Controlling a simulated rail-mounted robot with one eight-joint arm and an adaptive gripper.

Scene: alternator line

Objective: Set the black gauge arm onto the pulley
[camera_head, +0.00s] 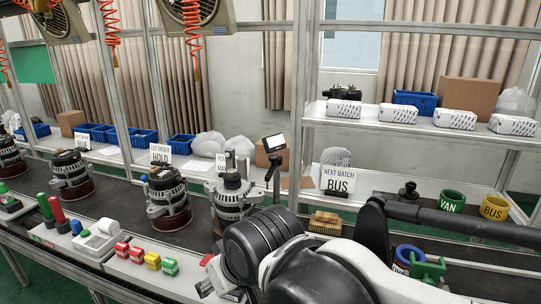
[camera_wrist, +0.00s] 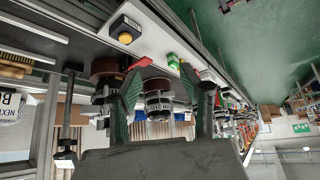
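A black stand with a small tilted display (camera_head: 274,143), which looks like the gauge, stands beside the nearest alternator (camera_head: 232,200). A black arm seems to reach from it, but I cannot make out its end clearly. The pulley (camera_head: 232,181) is on top of that alternator. In the wrist view my gripper (camera_wrist: 160,80) has its two dark fingers wide apart, with nothing held between them. An alternator (camera_wrist: 158,102) shows beyond the gap, and a dark post (camera_wrist: 66,125) stands to the left.
More alternators (camera_head: 168,194) stand along the dark conveyor to the left. Red, yellow and green blocks (camera_head: 152,261) lie on the front ledge.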

